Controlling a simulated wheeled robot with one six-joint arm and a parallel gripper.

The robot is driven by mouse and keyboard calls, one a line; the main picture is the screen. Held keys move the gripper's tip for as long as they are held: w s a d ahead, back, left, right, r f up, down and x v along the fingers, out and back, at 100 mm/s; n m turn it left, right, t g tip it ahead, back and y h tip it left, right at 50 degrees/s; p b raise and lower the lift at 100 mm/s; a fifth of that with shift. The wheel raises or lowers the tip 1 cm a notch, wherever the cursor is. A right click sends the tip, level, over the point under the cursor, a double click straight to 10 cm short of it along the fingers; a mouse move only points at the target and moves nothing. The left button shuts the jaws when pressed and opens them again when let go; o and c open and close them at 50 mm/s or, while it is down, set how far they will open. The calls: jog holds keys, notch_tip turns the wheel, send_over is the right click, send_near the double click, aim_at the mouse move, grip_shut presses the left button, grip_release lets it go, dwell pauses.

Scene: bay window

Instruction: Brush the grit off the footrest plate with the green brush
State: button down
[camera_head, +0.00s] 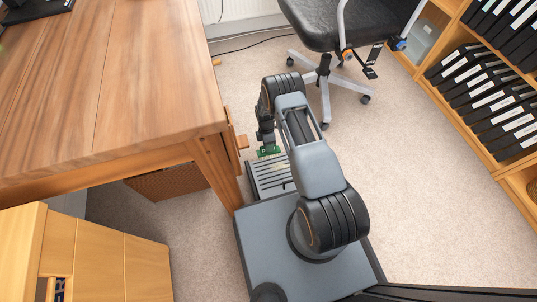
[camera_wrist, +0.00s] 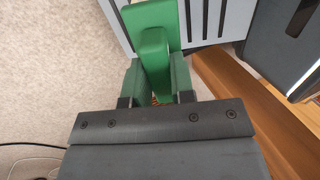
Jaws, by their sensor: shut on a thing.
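The green brush (camera_head: 268,151) is in my gripper (camera_head: 266,140), which points down beside the desk leg. In the wrist view the brush (camera_wrist: 153,48) stands between the jaws of my gripper (camera_wrist: 155,98), which are shut on it. The footrest plate (camera_head: 270,178) is grey with dark slots and lies low, right of the desk leg and partly hidden by my arm. In the wrist view part of the plate (camera_wrist: 212,22) shows at the top, just beyond the brush. I cannot tell whether the brush touches the plate. Grit on the plate is too small to make out.
A wooden desk (camera_head: 120,75) fills the left, its leg (camera_head: 215,165) close beside the plate. A drawer unit (camera_head: 95,255) stands at lower left. An office chair (camera_head: 335,25) is behind my arm. A shelf of binders (camera_head: 490,100) stands right. Carpet (camera_head: 430,190) between is clear.

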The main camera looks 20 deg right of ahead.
jog(key=shift+w+b+x, duration=0.25)
jog(key=shift+b+x, duration=0.15)
jog(key=shift+x, duration=0.85)
jog(key=shift+b+x, duration=0.55)
jog(key=shift+x, duration=1.95)
jog(key=shift+b+x, duration=0.9)
jog(key=shift+x, duration=0.45)
jog(key=shift+d, duration=0.25)
jog(key=shift+w+d+r+b, duration=0.1)
jog(key=shift+d+b, duration=0.35)
jog(key=shift+d, duration=1.45)
jog(key=shift+d+b, duration=0.35)
jog(key=shift+d, duration=3.6)
